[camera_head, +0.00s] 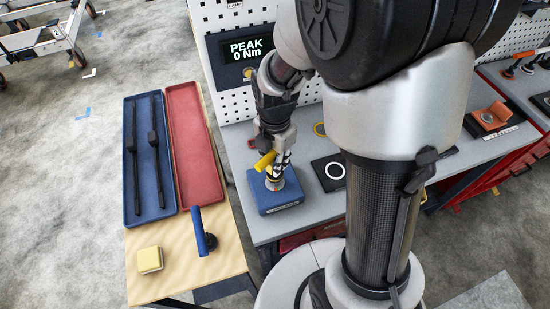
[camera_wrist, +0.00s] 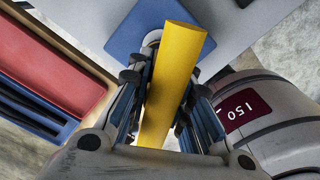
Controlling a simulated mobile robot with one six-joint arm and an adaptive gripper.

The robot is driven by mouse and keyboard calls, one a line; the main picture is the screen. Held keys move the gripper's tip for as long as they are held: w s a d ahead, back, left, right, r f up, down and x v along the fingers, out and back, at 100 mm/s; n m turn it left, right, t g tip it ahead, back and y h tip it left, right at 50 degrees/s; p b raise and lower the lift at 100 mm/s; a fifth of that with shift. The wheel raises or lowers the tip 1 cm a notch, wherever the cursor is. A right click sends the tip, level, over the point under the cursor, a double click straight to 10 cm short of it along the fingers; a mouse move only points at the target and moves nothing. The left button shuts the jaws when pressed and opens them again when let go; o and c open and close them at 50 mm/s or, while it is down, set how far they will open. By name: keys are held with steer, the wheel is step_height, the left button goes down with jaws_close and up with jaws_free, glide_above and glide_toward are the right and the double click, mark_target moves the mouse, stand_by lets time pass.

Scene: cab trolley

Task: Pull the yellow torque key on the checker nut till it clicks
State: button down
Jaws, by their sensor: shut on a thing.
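The yellow torque key (camera_head: 264,162) stands over the checker, a blue block (camera_head: 279,201) on the grey bench. In the wrist view the yellow key (camera_wrist: 172,85) runs between my fingers toward the blue block (camera_wrist: 139,32). My gripper (camera_head: 276,165) is shut on the key, with a finger on each side of it (camera_wrist: 160,112). The nut is mostly hidden under the key and fingers; a pale round part (camera_head: 275,183) shows on top of the block. The display (camera_head: 246,50) reads PEAK 0 Nm.
Left of the bench, a wooden table holds a blue tray (camera_head: 129,200) with two dark bars, a red tray (camera_head: 185,115), a yellow block (camera_head: 150,260) and a blue-handled tool (camera_head: 200,232). A pegboard (camera_head: 232,99) stands behind.

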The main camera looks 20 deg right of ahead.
steer(key=shift+f, duration=0.4)
steer(key=n, duration=1)
steer(key=shift+p, duration=0.3)
steer(key=shift+f+b, duration=1.1)
steer(key=shift+f, duration=0.35)
stand_by(0.5)
